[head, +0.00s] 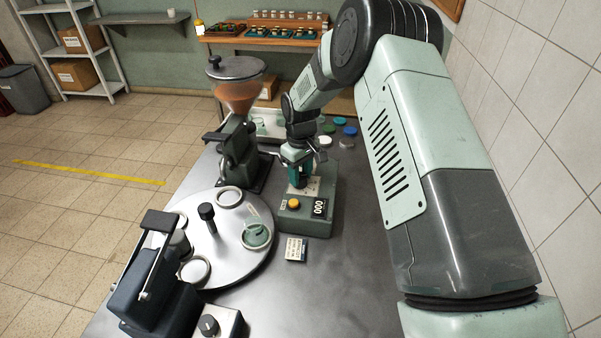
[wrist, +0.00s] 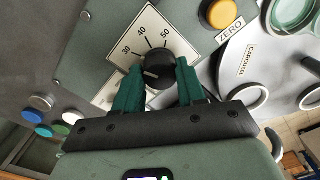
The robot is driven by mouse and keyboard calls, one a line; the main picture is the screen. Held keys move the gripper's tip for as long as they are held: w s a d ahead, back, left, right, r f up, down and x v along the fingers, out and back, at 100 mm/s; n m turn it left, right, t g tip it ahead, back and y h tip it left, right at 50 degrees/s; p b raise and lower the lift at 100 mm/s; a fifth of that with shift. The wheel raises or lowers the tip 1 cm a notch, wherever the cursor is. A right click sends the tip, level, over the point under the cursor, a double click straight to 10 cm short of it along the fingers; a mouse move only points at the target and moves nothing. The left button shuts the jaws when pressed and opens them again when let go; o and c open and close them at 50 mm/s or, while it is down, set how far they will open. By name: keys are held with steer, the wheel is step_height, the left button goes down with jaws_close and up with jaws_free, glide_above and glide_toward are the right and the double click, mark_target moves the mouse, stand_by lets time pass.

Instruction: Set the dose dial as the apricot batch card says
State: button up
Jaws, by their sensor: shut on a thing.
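The dose dial is a black knob (wrist: 158,76) on a pale square scale plate (wrist: 153,38) marked 30, 40 and 50 in the wrist view. A short white mark shows on the knob, on its left side; its exact reading is unclear. My gripper (wrist: 157,84) has its green fingers closed on either side of the knob. In the head view my gripper (head: 299,174) reaches down onto the grey-green dial box (head: 304,222) and hides the knob. A small printed card (head: 296,249) lies on the table in front of the box; its text is too small to read.
The box carries a yellow ZERO button (wrist: 219,13) and a display (head: 319,207) reading 000. A round carousel (head: 215,262) with jars stands left of it, a hopper (head: 237,95) behind that. Coloured lids (head: 350,130) lie beyond the box. The table front right is clear.

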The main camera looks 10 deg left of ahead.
steer(key=o, duration=1.1)
steer(key=shift+c, duration=0.2)
steer(key=shift+r, duration=0.1)
step_height(320, 180, up, 11)
step_height(320, 180, up, 11)
steer(key=m+t, duration=0.1)
steer(key=m, duration=0.1)
glide_above(301, 176)
steer(key=s+d, duration=0.3)
steer(key=d, duration=0.2)
steer(key=s+d+r+m+t, duration=0.2)
steer(key=s+d+r, duration=0.5)
steer(key=s+r, duration=0.15)
steer(key=s+d+r+m+t, duration=0.1)
steer(key=s+d+m, duration=0.1)
steer(key=s, duration=0.5)
steer(key=s+d+r+m, duration=0.2)
steer(key=s+d, duration=0.2)
steer(key=s, duration=0.3)
steer(key=s+d+r+m+t, duration=0.1)
steer(key=s+d, duration=0.3)
steer(key=s, duration=0.4)
steer(key=shift+r+m+t, duration=0.25)
steer(key=shift+m+t, duration=0.05)
steer(key=shift+m, duration=0.4)
